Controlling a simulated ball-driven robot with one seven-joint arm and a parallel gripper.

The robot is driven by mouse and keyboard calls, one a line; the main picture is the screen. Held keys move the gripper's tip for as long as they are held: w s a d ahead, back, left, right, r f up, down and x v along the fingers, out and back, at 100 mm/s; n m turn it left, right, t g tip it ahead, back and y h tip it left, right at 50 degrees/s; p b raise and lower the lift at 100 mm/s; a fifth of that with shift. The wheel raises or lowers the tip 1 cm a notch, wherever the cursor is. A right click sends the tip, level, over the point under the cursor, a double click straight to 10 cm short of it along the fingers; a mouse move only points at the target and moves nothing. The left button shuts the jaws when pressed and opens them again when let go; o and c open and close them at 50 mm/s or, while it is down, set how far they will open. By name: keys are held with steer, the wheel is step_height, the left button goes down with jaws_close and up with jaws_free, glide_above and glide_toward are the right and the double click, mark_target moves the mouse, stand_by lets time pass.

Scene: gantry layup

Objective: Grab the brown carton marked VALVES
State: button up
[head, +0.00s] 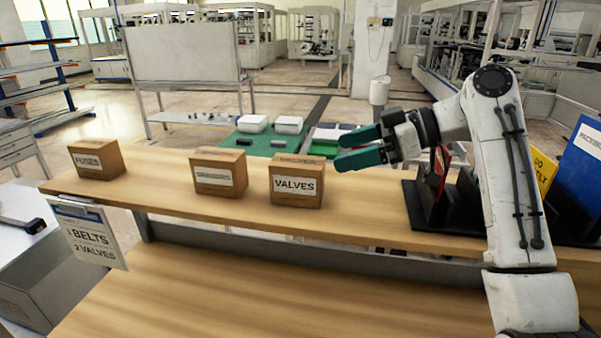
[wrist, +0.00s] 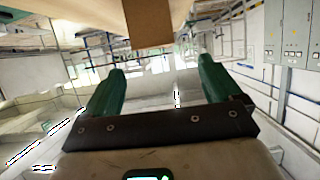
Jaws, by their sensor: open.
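The brown carton marked VALVES (head: 296,184) stands upright on the upper wooden shelf (head: 350,215), the rightmost of three cartons. Its white label faces me. My gripper (head: 337,150) has green fingers and is open and empty. In the head view it is to the right of the VALVES carton and a little higher, pointing left, apart from it. In the wrist view my gripper's two green fingers (wrist: 160,80) are spread with nothing between them. A brown carton face (wrist: 148,22) shows at the top, beyond the fingertips; its label is not visible there.
A middle carton (head: 218,173) with an unreadable label and a left carton (head: 96,160) share the shelf. A black rack (head: 440,215) holding upright signs stands at the right. A paper listing BELTS and VALVES (head: 88,235) hangs at the front left. The lower wooden surface (head: 230,300) is clear.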

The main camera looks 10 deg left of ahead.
mark_target(296, 160)
steer(key=p+x, duration=0.1)
steer(key=x, duration=0.2)
steer(key=p+x, duration=0.1)
steer(key=x, duration=0.3)
steer(key=p+x, duration=0.2)
steer(key=x, duration=0.1)
steer(key=shift+w+a+f, duration=0.15)
steer(key=shift+w+a, duration=0.2)
steer(key=shift+w, duration=0.05)
steer(key=shift+c, duration=0.2)
steer(key=c, duration=1.1)
steer(key=shift+c, duration=0.5)
steer(key=shift+r, duration=0.2)
